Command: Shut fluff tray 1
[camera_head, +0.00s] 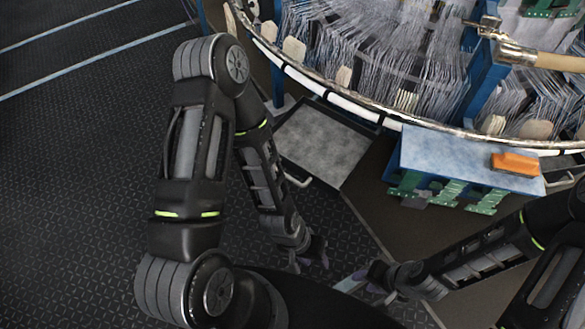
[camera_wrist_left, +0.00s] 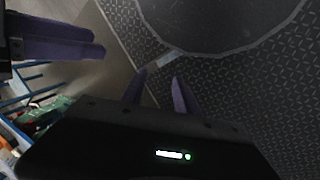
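One fluff tray (camera_head: 323,142), grey and flat inside with a dark rim, is pulled out from under the loom's ring in the head view. Its pale handle (camera_head: 298,182) is on the front edge, partly beside my left forearm. No number is readable on it. My left gripper (camera_head: 310,260) is below the tray and handle in the picture, apart from both. Its purple fingers are spread and empty in the left wrist view (camera_wrist_left: 160,90). My right gripper (camera_head: 372,284) is just right of the left one. Its fingers also show at the left of the wrist view (camera_wrist_left: 58,42), but their gap is unclear.
The circular loom (camera_head: 370,50) fills the top right. A blue-topped table (camera_head: 440,155) with green parts below holds an orange block (camera_head: 515,163). Another handle (camera_head: 563,181) shows at the right edge. The dark patterned floor (camera_head: 80,180) at left is clear.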

